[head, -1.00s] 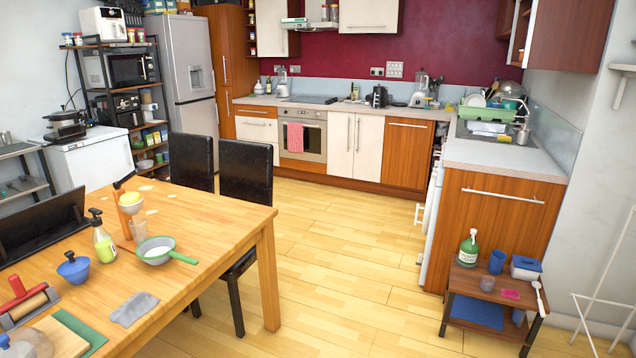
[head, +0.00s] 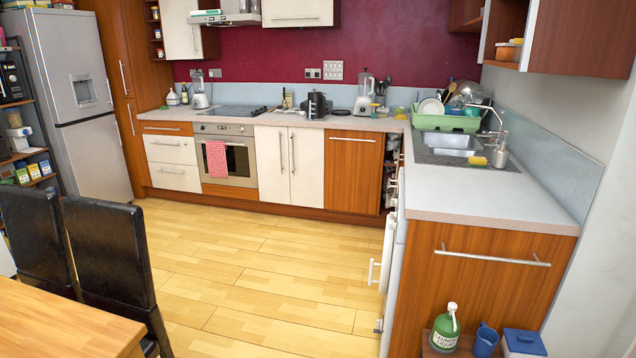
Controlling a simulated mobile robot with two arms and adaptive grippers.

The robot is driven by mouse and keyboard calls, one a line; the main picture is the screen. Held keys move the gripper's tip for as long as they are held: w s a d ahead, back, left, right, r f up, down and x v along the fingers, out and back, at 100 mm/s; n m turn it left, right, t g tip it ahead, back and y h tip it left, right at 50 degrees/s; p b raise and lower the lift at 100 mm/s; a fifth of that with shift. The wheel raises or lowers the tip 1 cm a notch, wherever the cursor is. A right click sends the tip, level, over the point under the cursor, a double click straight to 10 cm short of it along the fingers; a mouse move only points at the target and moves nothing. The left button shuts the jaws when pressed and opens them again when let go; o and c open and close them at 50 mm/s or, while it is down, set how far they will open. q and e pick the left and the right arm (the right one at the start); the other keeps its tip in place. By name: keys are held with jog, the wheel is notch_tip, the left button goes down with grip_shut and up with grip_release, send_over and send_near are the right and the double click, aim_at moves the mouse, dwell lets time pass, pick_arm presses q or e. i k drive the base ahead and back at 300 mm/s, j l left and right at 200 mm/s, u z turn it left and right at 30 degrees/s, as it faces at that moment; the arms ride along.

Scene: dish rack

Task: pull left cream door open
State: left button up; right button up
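The cream double doors stand under the far counter, right of the oven. The left cream door (head: 272,163) is shut, with a vertical metal handle (head: 281,151) near its right edge. The right cream door (head: 307,167) is shut beside it, its handle close to the left door's handle. Neither of my grippers shows in the head view. The doors are some way off across the floor.
Open wooden floor (head: 240,260) lies before the doors. Black chairs (head: 115,262) and a wooden table (head: 60,325) stand at the left. A counter (head: 490,195) with white appliances under it runs along the right. The oven (head: 226,160) has a red towel.

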aim_at(272, 142)
jog(key=i+u, duration=0.15)
jog(key=i, duration=0.65)
jog(key=i+u, duration=0.1)
jog(key=i, duration=0.65)
jog(key=i+l+u, duration=0.15)
jog(key=i, duration=0.65)
jog(key=i+j, duration=0.1)
jog(key=i, duration=1)
jog(key=i+j, duration=0.1)
jog(key=i, duration=1)
jog(key=j+u, duration=0.05)
